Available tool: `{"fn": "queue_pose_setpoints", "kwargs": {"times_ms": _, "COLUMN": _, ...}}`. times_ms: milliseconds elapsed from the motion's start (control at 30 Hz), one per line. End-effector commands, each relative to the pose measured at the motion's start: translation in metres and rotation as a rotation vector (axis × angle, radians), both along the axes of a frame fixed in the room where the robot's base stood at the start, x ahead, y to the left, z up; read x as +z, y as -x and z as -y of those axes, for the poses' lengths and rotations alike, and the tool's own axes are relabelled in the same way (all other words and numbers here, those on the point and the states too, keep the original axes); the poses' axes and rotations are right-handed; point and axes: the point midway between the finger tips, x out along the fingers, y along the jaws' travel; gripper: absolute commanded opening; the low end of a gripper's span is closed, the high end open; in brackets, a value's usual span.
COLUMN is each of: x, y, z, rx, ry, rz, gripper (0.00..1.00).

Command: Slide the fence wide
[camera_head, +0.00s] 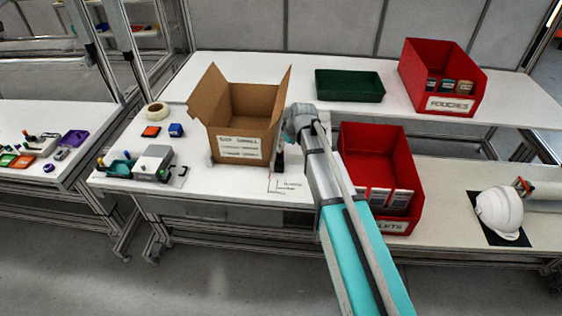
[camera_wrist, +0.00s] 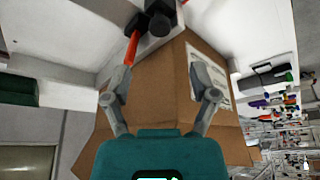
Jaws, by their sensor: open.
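No part is clearly marked as the fence. In the wrist view, a black block-like part with a knob (camera_wrist: 156,20) sits on a pale base at the top, with a red-orange strip (camera_wrist: 132,47) beside it. It may be the fence, but I cannot tell. My gripper (camera_wrist: 164,82) is open with nothing between its fingers, and the black part lies beyond the fingertips. The cardboard box (camera_wrist: 158,88) fills the view behind the fingers. In the head view my arm reaches to the right side of the box (camera_head: 240,95), and the gripper is mostly hidden there.
A red bin (camera_head: 402,215) stands close to the right of my arm. A green tray (camera_head: 350,86) and another red bin (camera_head: 412,65) are on the back shelf. A grey device (camera_head: 153,163) and tape roll (camera_head: 155,112) lie left; a white helmet (camera_head: 500,210) is far right.

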Motion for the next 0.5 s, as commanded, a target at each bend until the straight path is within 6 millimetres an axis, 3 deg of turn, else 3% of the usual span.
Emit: {"fn": "queue_pose_setpoints", "kwargs": {"times_ms": 500, "x": -0.045, "y": -0.013, "z": -0.012, "rx": 0.001, "ry": 0.000, "rz": 0.000, "gripper": 0.75}}
